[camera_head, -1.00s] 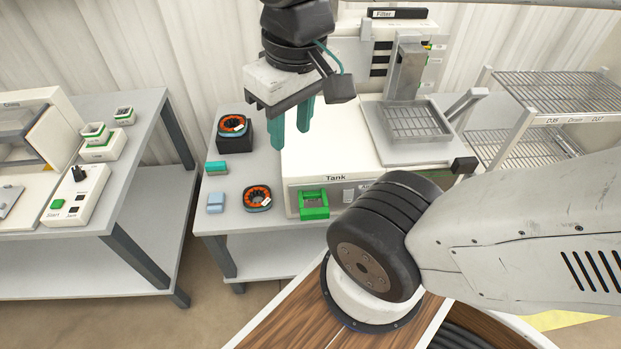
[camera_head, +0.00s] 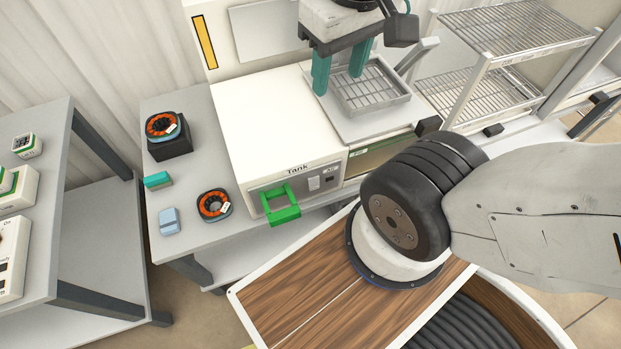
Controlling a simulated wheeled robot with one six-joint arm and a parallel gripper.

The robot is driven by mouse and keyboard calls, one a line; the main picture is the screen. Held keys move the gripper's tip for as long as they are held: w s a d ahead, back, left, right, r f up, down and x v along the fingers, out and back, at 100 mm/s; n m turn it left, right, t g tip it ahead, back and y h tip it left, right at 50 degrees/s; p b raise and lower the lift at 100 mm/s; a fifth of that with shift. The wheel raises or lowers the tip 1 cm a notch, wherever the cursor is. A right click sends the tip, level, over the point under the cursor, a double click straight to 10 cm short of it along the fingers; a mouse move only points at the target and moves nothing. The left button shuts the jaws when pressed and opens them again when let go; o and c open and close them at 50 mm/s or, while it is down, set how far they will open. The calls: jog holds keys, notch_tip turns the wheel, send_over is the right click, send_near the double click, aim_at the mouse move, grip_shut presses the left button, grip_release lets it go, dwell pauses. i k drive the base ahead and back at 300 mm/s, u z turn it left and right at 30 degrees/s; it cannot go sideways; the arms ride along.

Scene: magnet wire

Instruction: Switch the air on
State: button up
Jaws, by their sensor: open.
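The white machine labelled Tank (camera_head: 262,125) stands on the grey table. Its front panel carries a green handle (camera_head: 282,213), a light rectangular switch or plate (camera_head: 313,183) and a small dark element (camera_head: 329,180) under a small label that seems to read Air. I cannot tell the switch's position. My gripper (camera_head: 339,82) hangs above and behind the front panel, near the machine's metal tray, with its two teal fingers apart and nothing between them. It is clear of the panel.
A wire tray (camera_head: 372,88) sits right of the tank lid. A coil on a black block (camera_head: 170,140), another coil (camera_head: 213,205), a teal block (camera_head: 158,180) and a pale blue block (camera_head: 169,221) lie left. Wire shelves (camera_head: 515,30) stand right. Another table (camera_head: 85,215) stands left.

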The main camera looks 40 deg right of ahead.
aim_at(313, 182)
jog(key=z, duration=0.7)
jog(key=k, duration=1.45)
jog(key=u, duration=0.75)
jog(key=i, duration=0.5)
